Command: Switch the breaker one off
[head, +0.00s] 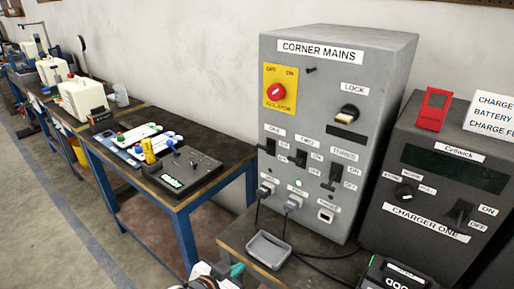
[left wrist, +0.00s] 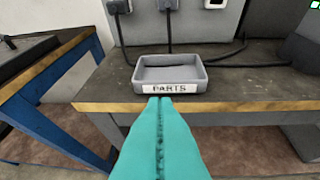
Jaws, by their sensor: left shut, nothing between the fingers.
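The grey CORNER MAINS cabinet (head: 350,75) stands against the wall in the head view. Its front has three black breaker switches in a row under small labels. The leftmost, which I take as breaker one (head: 269,146), has ON and OFF labels to its right; its lever position is too small to tell surely. The other two switches (head: 300,158) sit to its right. My left gripper (head: 237,270) is low at the bottom edge, below and apart from the cabinet. In the left wrist view its teal fingers (left wrist: 160,100) are shut and empty, pointing at the PARTS tray. My right gripper is not in view.
The grey PARTS tray (left wrist: 170,61) is at the bench's front edge. Plugs with black cables hang from the cabinet's lower front. A yellow isolator plate with a red knob (head: 276,92) is above the breakers. The CHARGER ONE box (head: 440,180) stands at right.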

